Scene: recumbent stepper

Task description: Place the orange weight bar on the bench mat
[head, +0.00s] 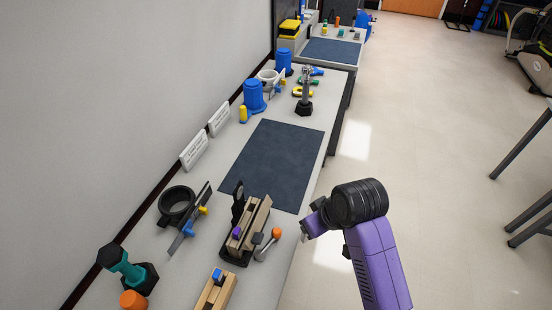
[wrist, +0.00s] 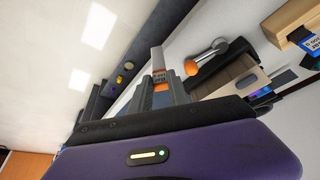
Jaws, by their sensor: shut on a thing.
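My gripper (head: 308,226) is at the right edge of the near bench, beside a wooden block fixture and below the near end of the mat in the head view. In the wrist view my gripper (wrist: 160,90) is shut on a narrow piece with an orange part (wrist: 160,87) and a pale end, which looks like the orange weight bar. Most of it is hidden between the fingers, and it cannot be made out in the head view. The bench mat (head: 268,165) is a flat dark blue-grey sheet lying bare on the bench.
A metal lever with an orange knob (head: 276,233) stands close left of my gripper, next to the wooden fixture (head: 246,232). A black ring holder (head: 178,205) and a teal dumbbell (head: 128,267) stand farther left. Blue cups (head: 254,96) stand beyond the mat.

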